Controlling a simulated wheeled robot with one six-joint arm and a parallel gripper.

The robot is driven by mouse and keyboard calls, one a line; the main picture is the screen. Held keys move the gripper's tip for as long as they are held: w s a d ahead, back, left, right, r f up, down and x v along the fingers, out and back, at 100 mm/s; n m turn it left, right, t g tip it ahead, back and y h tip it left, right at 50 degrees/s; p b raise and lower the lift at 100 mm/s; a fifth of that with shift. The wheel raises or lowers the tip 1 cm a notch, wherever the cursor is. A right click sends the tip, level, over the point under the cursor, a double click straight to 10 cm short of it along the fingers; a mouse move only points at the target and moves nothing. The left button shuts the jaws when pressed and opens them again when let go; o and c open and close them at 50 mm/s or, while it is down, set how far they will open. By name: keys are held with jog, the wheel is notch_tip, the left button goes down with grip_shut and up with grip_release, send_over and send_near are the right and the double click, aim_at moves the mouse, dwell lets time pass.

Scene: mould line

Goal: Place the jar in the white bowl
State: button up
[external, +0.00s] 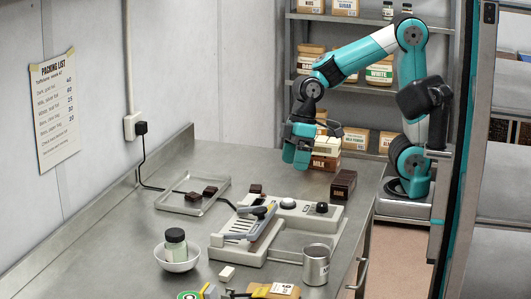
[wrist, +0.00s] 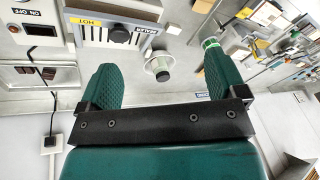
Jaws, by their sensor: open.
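The jar (external: 175,243), pale with a dark lid, stands in the white bowl (external: 177,266) at the front left of the steel bench. It looks upright, and the bowl rests on the bench. In the wrist view the white bowl (wrist: 151,65) shows in the upper middle with the jar's dark lid (wrist: 162,76) in it. My gripper (external: 295,157) is at the back of the bench, raised and well away from the bowl. In the wrist view its two green fingers (wrist: 158,60) are wide apart with nothing held between them.
A sealer (external: 290,206) lies mid-bench between my gripper and the bowl. A metal tray (external: 175,199) with dark chocolate pieces is at left. A steel cup (external: 316,266) stands at front right. Shelves (external: 330,50) with boxes and jars stand behind.

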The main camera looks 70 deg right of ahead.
jog(key=s+d+f+g, duration=0.1)
jog(key=s+d, duration=0.2)
jog(key=s, duration=0.8)
jog(key=shift+s+n+y, duration=0.15)
jog(key=shift+n+y, duration=0.15)
jog(key=shift+y, duration=0.1)
